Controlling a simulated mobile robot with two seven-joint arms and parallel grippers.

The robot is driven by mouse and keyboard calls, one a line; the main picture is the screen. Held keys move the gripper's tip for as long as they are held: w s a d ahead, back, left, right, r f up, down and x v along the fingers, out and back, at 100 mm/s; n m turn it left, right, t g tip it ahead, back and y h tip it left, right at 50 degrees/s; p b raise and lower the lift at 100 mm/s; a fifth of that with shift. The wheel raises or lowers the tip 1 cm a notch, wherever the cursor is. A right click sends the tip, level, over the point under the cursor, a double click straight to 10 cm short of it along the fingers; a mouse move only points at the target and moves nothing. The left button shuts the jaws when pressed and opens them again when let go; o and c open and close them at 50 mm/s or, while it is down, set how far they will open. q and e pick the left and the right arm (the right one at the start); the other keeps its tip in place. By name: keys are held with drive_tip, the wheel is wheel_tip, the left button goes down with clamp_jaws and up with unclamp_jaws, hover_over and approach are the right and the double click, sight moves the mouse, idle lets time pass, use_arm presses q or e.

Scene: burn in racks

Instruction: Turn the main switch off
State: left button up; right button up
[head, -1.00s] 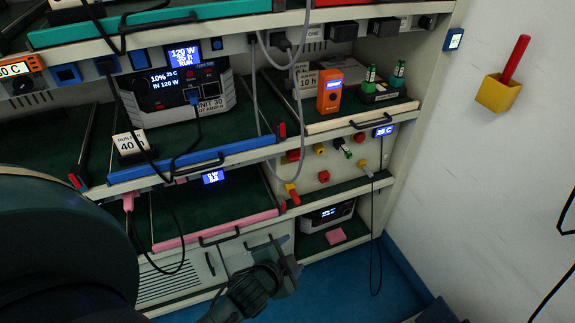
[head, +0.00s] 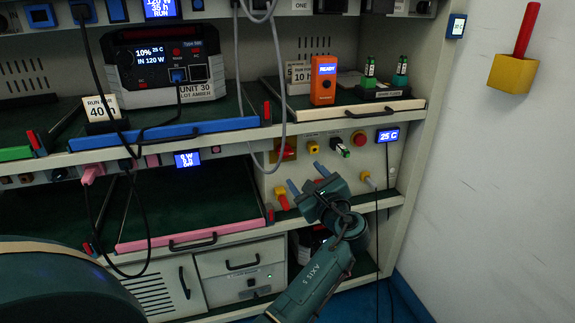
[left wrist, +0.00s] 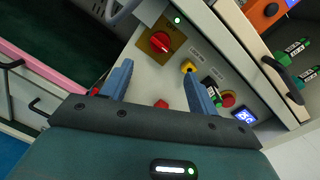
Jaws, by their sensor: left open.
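The main switch appears to be the red rotary knob on a yellow plate (head: 287,152) on the pale panel. In the left wrist view the red knob (left wrist: 160,42) lies ahead, beyond the fingers, with its grip bar tilted. My left gripper (head: 306,178) is open and empty, with blue fingers spread in front of the panel, just below the switch. In the left wrist view the fingers (left wrist: 157,72) stand apart, clear of the switch. My right gripper is not in view.
A yellow knob (head: 313,147), a red mushroom button (head: 359,138) and a blue display (head: 387,135) sit right of the switch. A red block (left wrist: 161,104) shows between the fingers. An orange handheld device (head: 323,80) stands on the shelf above. A pink-edged tray (head: 195,237) is left.

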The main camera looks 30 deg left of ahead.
sight(287, 155)
use_arm(q)
drive_tip(key=b+x, duration=0.2)
drive_tip(key=x, duration=0.9)
drive_tip(key=shift+w+a+b, duration=0.25)
drive_tip(key=shift+b, duration=0.05)
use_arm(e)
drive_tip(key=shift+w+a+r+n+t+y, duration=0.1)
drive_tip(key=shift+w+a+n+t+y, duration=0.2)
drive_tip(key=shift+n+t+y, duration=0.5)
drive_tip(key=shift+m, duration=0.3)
use_arm(q)
drive_tip(key=c, duration=0.9)
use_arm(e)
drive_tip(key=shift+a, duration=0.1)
